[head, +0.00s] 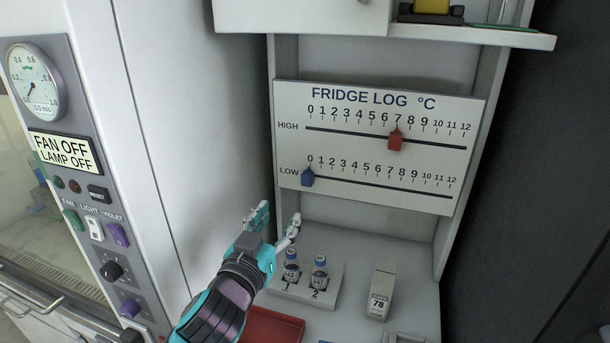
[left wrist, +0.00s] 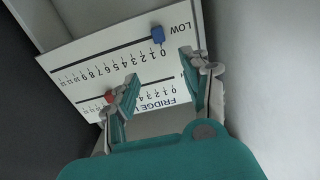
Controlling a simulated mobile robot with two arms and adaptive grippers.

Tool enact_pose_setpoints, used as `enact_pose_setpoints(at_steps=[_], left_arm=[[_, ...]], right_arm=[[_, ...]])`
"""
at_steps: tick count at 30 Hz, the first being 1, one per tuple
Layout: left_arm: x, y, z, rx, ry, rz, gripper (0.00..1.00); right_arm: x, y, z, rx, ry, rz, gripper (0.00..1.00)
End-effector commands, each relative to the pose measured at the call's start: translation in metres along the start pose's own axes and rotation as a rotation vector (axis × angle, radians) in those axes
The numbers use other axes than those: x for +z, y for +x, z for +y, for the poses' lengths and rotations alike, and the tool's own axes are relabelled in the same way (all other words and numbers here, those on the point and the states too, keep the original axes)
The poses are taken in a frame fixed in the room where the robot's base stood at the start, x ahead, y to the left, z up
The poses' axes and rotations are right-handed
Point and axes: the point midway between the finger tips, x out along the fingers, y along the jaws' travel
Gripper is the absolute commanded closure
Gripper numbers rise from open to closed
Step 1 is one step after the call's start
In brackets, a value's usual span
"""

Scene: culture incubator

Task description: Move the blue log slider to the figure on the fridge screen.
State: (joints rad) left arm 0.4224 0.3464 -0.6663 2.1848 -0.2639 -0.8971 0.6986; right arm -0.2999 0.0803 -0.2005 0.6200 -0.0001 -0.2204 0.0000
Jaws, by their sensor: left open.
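The blue log slider (head: 308,178) sits at 0 on the LOW scale of the white fridge log board (head: 360,205). It also shows in the left wrist view (left wrist: 158,35), where the board is upside down. The red slider (head: 396,141) is near 7 on the HIGH scale. My left gripper (head: 279,214) is open and empty, below and left of the blue slider and apart from it in the head view. In the left wrist view its spread fingers (left wrist: 158,70) point at the board. I cannot make out a fridge screen. My right gripper is out of view.
Two capped vials stand in a white holder (head: 330,300) below the board. A small white device reading 78 (head: 381,290) stands to their right, a red tray (head: 272,326) in front. A control panel (head: 75,190) is at left; a shelf (head: 390,27) overhangs the board.

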Motion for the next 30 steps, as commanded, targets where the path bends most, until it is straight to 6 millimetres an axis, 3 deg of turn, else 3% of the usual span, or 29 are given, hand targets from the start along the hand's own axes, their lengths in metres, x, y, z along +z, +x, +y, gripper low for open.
enact_pose_setpoints(at_steps=[21,30], left_arm=[[0.0,0.137,-0.001,-0.002,0.002,-0.005,0.52],[0.002,0.165,-0.001,-0.002,0.001,-0.005,0.52]], right_arm=[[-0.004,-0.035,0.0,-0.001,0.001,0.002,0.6],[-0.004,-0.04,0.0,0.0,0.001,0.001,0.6]])
